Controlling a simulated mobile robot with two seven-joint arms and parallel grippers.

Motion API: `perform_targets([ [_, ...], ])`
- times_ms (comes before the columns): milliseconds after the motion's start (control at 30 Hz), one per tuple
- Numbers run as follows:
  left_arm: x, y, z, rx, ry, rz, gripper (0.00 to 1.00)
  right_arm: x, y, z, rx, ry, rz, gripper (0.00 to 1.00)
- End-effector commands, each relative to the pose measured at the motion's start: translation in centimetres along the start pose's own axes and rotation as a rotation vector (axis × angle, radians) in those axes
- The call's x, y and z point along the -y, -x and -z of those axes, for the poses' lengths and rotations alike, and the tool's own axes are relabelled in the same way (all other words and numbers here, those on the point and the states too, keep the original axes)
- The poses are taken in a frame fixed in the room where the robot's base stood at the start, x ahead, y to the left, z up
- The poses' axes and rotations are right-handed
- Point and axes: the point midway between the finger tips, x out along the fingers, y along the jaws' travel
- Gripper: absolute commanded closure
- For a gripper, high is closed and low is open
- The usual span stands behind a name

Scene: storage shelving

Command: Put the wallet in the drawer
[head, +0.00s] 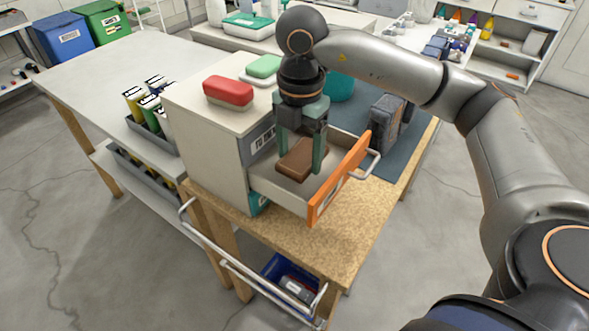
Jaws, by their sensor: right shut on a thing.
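The brown wallet (294,165) is between the fingers of my right gripper (299,160), which points down over the open drawer. The gripper is shut on the wallet. The drawer (339,183) is pulled out of a white cabinet and has an orange front with a metal handle. The wallet appears within the drawer's outline, tilted; I cannot tell whether it touches the drawer floor. My left gripper is not in view.
A red case (228,91) and a green case (263,67) lie on the cabinet (183,90). A dark grey box-like item (386,122) stands on the mat behind the drawer. The wooden tabletop (275,232) before the drawer is clear. A blue bin (290,277) sits below.

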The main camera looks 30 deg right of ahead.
Motion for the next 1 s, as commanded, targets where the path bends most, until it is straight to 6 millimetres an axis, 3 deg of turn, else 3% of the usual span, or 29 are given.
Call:
perform_targets([
  [167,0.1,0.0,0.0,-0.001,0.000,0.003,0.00,-0.5,-1.0,0.7,0.000,0.000,0.001,0.91],
  [400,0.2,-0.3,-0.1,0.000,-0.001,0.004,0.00,-0.6,-4.2,0.8,-0.001,0.000,0.001,0.91],
  [767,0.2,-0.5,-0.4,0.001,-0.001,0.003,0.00,-0.6,-4.7,0.8,0.000,0.000,0.000,0.91],
  [800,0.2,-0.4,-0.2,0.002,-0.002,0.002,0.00,-0.6,-4.5,0.8,0.000,0.000,0.000,0.23],
  [900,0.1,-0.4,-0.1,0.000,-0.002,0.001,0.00,-0.6,-4.5,0.8,0.000,0.000,0.000,0.14],
  [1000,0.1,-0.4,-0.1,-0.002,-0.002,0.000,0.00,-0.6,-4.5,0.8,0.000,0.000,0.000,0.14],
])
